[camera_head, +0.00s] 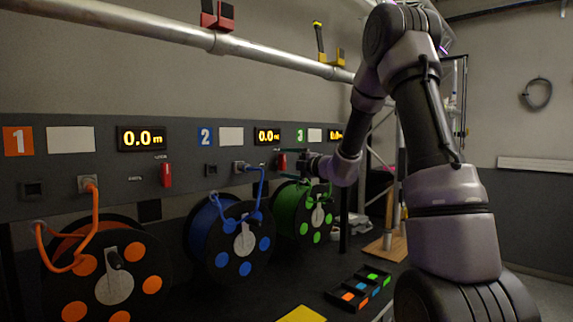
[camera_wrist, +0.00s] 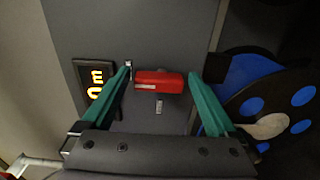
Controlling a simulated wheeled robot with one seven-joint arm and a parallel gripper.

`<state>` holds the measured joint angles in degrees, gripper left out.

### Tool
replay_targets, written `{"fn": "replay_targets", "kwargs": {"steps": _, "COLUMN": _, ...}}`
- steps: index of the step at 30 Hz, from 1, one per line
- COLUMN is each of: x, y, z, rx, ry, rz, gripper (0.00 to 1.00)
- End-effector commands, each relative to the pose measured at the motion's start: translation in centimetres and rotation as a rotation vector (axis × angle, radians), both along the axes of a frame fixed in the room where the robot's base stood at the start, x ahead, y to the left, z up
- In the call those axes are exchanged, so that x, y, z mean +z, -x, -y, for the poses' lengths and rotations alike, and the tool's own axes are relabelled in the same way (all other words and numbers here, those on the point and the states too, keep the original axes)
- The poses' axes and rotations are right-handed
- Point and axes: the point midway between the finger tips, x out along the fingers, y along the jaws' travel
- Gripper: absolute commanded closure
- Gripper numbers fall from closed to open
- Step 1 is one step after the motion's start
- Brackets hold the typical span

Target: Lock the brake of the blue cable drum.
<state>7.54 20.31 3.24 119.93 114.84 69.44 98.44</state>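The blue cable drum (camera_head: 233,238) stands under panel number 2 in the head view, with a blue cable running up to a socket. It also shows at the right of the wrist view (camera_wrist: 250,75). A red brake lever (camera_wrist: 158,82) sits on the grey panel, its length along the panel's vertical. It also shows in the head view (camera_head: 282,161), just left of my gripper (camera_head: 303,166). In the wrist view my gripper (camera_wrist: 161,72) is open, its teal fingers toward the lever's two ends. I cannot tell whether they touch it.
The orange drum (camera_head: 110,268) stands left and the green drum (camera_head: 303,211) right. Another red lever (camera_head: 166,175) is on panel 1. The panel 2 display (camera_head: 267,136) is beside the lever. A tray of coloured blocks (camera_head: 359,289) lies at the front. A pipe (camera_head: 210,40) runs above.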

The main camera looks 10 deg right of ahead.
Motion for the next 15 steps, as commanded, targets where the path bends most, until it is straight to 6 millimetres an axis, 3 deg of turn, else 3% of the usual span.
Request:
{"fn": "replay_targets", "kwargs": {"steps": 9, "x": 0.1, "y": 0.3, "z": 0.2, "rx": 0.0, "ry": 0.001, "rz": 0.002, "gripper": 0.0}}
{"fn": "replay_targets", "kwargs": {"steps": 15, "x": 0.1, "y": 2.8, "z": 2.0, "rx": -0.003, "ry": 0.001, "rz": 0.001, "gripper": 0.0}}
